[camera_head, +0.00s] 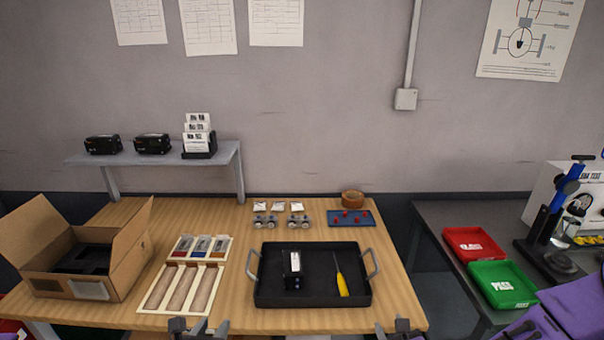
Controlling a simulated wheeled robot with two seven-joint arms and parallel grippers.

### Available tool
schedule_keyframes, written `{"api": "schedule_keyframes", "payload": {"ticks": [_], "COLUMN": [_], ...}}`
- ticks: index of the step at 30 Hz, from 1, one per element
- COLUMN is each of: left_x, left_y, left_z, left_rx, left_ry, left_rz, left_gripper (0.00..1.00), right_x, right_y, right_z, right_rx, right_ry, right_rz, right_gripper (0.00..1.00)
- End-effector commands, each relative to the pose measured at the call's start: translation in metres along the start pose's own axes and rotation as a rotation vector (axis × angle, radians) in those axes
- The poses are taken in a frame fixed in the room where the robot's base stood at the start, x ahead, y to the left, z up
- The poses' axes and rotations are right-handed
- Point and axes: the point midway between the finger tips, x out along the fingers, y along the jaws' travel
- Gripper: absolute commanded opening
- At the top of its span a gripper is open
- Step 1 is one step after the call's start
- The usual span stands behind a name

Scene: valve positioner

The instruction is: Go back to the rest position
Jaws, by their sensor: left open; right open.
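My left gripper (185,327) shows at the bottom edge of the head view, in front of the table's near edge, below the wooden slotted tray. It is open and nothing shows between its fingers. My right gripper (401,328) is at the bottom edge near the table's front right corner, also open and apparently empty. Both are apart from the objects on the table. Only the gripper ends show; most of both arms is out of view.
A black tray (312,302) holds a black device (292,281) and a yellow-handled screwdriver (341,284). An open cardboard box (128,262) stands left. A wooden slotted tray (148,301) lies between. Red (474,244) and green (503,285) trays are on the right bench.

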Motion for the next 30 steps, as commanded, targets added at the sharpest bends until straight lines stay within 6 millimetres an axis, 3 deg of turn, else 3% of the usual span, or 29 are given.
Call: {"api": "schedule_keyframes", "payload": {"ticks": [8, 13, 17, 19, 21, 24, 27, 30], "left_x": [-0.001, -0.013, -0.039, -0.064, -0.094, -0.133, -0.153, -0.157], "left_y": [-0.006, -0.009, -0.010, -0.001, 0.021, 0.062, 0.094, 0.097], "left_z": [-0.021, -0.075, -0.157, -0.213, -0.265, -0.316, -0.336, -0.344], "left_rx": [0.359, 0.765, 1.260, 1.583, 1.895, 2.226, 2.367, 2.437], "left_ry": [0.074, 0.201, 0.355, 0.449, 0.539, 0.651, 0.737, 0.740], "left_rz": [-0.029, -0.111, -0.297, -0.463, -0.656, -0.899, -0.998, -1.039], "left_gripper": [0.42, 0.42, 0.42, 0.42, 0.42, 0.42, 0.42, 0.42], "right_x": [-0.004, -0.010, -0.026, -0.044, -0.068, -0.107, -0.134, -0.147], "right_y": [0.000, 0.013, 0.028, 0.035, 0.038, 0.035, 0.028, 0.025], "right_z": [-0.018, -0.055, -0.124, -0.176, -0.231, -0.298, -0.338, -0.358], "right_rx": [-0.349, -0.746, -1.207, -1.501, -1.775, -2.044, -2.129, -2.164], "right_ry": [0.055, 0.130, 0.222, 0.272, 0.307, 0.340, 0.382, 0.380], "right_rz": [0.030, 0.119, 0.289, 0.443, 0.626, 0.877, 1.007, 1.070], "right_gripper": [0.42, 0.42, 0.42, 0.42, 0.42, 0.42, 0.42, 0.42]}}
